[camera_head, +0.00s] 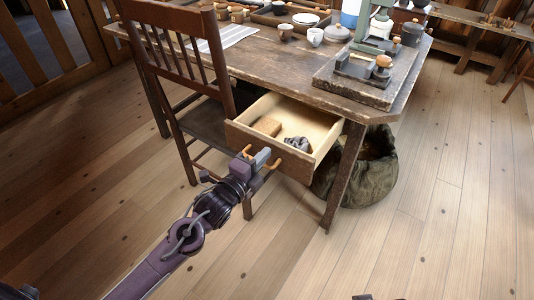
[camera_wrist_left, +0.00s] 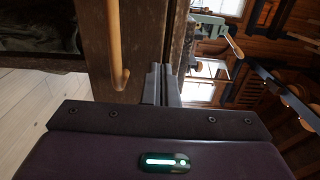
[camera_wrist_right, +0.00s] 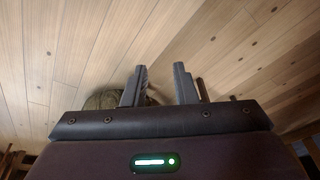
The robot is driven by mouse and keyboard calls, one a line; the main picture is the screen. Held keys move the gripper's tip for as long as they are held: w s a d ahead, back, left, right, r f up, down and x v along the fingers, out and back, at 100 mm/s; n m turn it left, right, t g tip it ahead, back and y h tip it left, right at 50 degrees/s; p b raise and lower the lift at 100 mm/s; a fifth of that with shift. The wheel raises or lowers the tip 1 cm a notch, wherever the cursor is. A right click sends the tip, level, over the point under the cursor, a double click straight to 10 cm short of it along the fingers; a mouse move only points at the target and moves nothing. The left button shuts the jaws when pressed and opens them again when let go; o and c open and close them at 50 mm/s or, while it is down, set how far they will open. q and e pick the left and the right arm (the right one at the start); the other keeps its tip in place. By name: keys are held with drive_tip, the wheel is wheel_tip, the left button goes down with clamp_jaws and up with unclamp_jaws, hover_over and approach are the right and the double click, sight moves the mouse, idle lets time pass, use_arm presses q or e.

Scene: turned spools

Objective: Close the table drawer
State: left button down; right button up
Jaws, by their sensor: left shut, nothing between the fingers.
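The table drawer (camera_head: 318,125) is pulled out from the worn wooden table (camera_head: 265,62). A wooden block (camera_head: 267,126) and a small dark grey object (camera_head: 298,143) lie inside it. My left gripper (camera_head: 262,158) is shut and empty, at the drawer's front by the light wooden handle (camera_head: 246,152), hiding the handle's middle. In the left wrist view the closed fingers (camera_wrist_left: 162,84) point at the drawer front (camera_wrist_left: 145,45), beside the handle (camera_wrist_left: 118,50); whether they touch is unclear. My right gripper (camera_wrist_right: 160,78) is open and empty, above the floor in its wrist view.
A wooden chair (camera_head: 185,35) stands close left of the drawer. A dark sack (camera_head: 365,180) sits on the floor behind the right table leg (camera_head: 343,180). Cups, a plate and a green metal device (camera_head: 378,30) stand on the table. The floor at right is clear.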

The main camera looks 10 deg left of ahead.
use_arm(q)
drive_tip(key=shift+x, duration=1.1)
use_arm(e)
drive_tip(key=shift+w+a, duration=0.15)
drive_tip(key=shift+a, duration=0.05)
drive_tip(key=shift+f, duration=0.1)
